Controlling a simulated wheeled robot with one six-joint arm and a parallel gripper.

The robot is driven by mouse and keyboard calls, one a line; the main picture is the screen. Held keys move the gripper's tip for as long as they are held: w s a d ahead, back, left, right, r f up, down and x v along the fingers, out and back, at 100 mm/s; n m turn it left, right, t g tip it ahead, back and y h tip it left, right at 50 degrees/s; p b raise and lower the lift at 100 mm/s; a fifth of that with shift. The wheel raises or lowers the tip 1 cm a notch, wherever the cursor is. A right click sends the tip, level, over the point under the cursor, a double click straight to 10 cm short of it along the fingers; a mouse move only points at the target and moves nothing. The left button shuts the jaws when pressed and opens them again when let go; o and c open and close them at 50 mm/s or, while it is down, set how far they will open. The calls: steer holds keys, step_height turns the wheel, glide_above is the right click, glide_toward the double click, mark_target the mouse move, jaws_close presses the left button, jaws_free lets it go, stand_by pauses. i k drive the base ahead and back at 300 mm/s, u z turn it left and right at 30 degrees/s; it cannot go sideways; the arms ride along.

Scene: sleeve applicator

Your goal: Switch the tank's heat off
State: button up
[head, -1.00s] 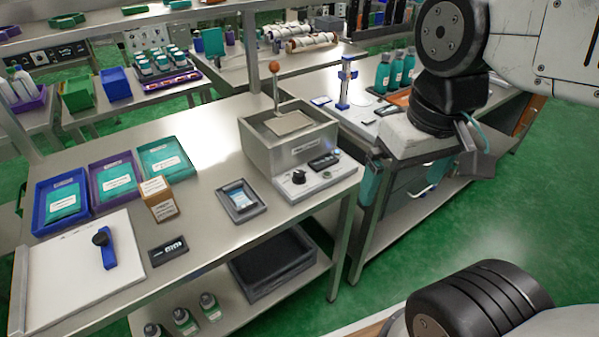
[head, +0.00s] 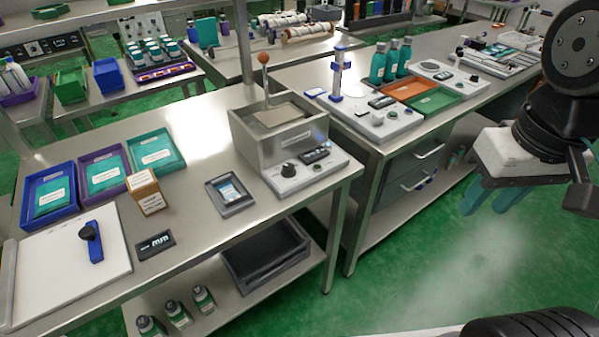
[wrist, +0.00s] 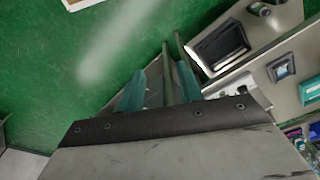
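The tank (head: 252,150) is an open steel box on the near bench. Its white front panel (head: 300,180) carries a black knob (head: 288,169), a small dark display (head: 314,155) and a small button (head: 318,167). The knob's setting is too small to read. My gripper (head: 488,204) hangs over the floor to the right of the benches, well apart from the tank, with its teal fingers pointing down. In the wrist view my gripper (wrist: 160,90) shows its two fingers spread, with nothing between them. The gripper's body hides part of the bench there.
A grey tray (head: 249,205) sits left of the panel. Trays, a carton (head: 146,190) and a white board (head: 60,275) lie farther left. Another bench (head: 415,130) stands behind. Floor before the benches is clear.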

mark_target(288, 170)
steer(key=z, duration=0.05)
steer(key=k, duration=0.15)
steer(key=u, duration=1.05)
steer(key=i, duration=0.5)
